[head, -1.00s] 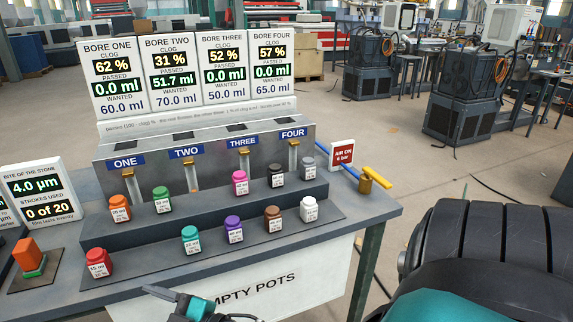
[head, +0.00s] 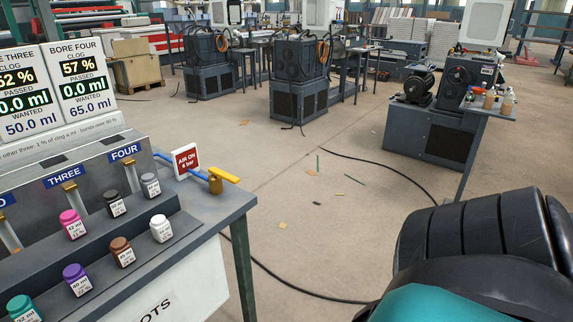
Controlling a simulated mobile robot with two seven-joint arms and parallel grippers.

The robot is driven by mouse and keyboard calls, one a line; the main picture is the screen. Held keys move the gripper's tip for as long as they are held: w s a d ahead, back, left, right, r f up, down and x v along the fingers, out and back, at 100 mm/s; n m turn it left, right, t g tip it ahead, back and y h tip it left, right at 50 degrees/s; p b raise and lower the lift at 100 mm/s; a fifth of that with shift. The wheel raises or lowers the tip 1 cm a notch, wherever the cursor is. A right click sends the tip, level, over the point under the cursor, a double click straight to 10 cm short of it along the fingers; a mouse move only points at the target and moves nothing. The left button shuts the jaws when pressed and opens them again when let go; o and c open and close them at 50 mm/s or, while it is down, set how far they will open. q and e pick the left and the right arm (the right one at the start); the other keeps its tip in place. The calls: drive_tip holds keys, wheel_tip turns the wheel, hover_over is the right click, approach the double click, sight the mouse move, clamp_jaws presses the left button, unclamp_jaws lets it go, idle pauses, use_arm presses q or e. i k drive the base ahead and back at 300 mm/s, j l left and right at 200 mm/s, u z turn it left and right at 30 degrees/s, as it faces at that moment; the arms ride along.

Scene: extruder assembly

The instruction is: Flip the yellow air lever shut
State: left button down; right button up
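The yellow air lever (head: 224,175) sits on a brass valve (head: 215,185) at the right end of the bench. A blue air pipe (head: 196,173) runs into the valve from the left. The lever points to the right, roughly in line with the pipe. A small red sign (head: 187,160) behind it reads "AIR ON 6 bar". A large black and teal part of my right arm fills the lower right, well apart from the lever. Neither of my grippers shows now.
The bench (head: 236,203) ends just right of the valve. Pots stand on its steps, among them a white pot (head: 161,229) and a grey pot (head: 150,186). Open floor lies right of the bench, with a black cable (head: 290,290) across it.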

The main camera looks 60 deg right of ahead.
sight(226, 177)
drive_tip(key=i+z, duration=0.1)
drive_tip(key=z, duration=1.35)
drive_tip(key=i+j+z, duration=0.1)
drive_tip(key=i+j, duration=0.25)
drive_tip(key=i, duration=0.15)
drive_tip(key=i+l+u, duration=0.15)
drive_tip(key=l+u, duration=0.65)
drive_tip(key=l, duration=0.15)
drive_tip(key=i, duration=0.05)
